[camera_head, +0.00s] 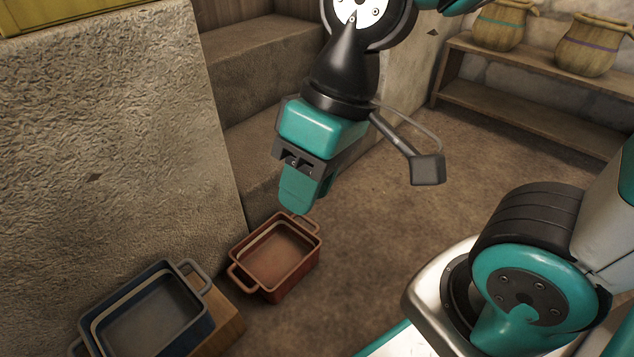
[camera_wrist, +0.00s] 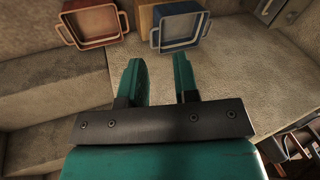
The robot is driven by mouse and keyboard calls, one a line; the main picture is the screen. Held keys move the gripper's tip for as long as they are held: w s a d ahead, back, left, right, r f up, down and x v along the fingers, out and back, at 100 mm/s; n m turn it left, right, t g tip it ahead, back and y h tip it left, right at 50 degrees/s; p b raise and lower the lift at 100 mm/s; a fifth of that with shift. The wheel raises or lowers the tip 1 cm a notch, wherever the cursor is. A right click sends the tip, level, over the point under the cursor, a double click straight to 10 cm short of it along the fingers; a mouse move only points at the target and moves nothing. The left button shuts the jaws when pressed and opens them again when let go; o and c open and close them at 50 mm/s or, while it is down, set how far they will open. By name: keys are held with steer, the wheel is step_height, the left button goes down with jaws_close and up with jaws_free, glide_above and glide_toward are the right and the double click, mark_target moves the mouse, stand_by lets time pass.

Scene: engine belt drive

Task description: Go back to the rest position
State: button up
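My gripper (camera_head: 300,190) hangs in the upper middle of the head view, pointing down, above and just behind a red-brown tray. In the wrist view its two teal fingers (camera_wrist: 160,82) stand apart with a clear gap and nothing between them. The head view shows the fingers from the side, so one hides the other. My gripper touches nothing that I can see.
The red-brown tray (camera_head: 264,290) is on the floor; a blue tray (camera_head: 190,344) sits on a wooden block (camera_head: 226,322) to its left. A rough stone wall (camera_head: 110,140) and steps (camera_head: 245,90) stand left. The middle floor is clear.

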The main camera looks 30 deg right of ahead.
steer(key=shift+s+d+r+n, duration=0.1)
steer(key=shift+s+r+n, duration=0.1)
steer(key=shift+s+n, duration=0.2)
steer(key=shift+s+d+r+n, duration=0.1)
steer(key=shift+s+r+n, duration=0.15)
steer(key=shift+s, duration=0.25)
step_height(320, 180, up, 52)
steer(key=p, duration=5.1)
steer(key=shift+f+p, duration=0.2)
steer(key=shift+p, duration=0.15)
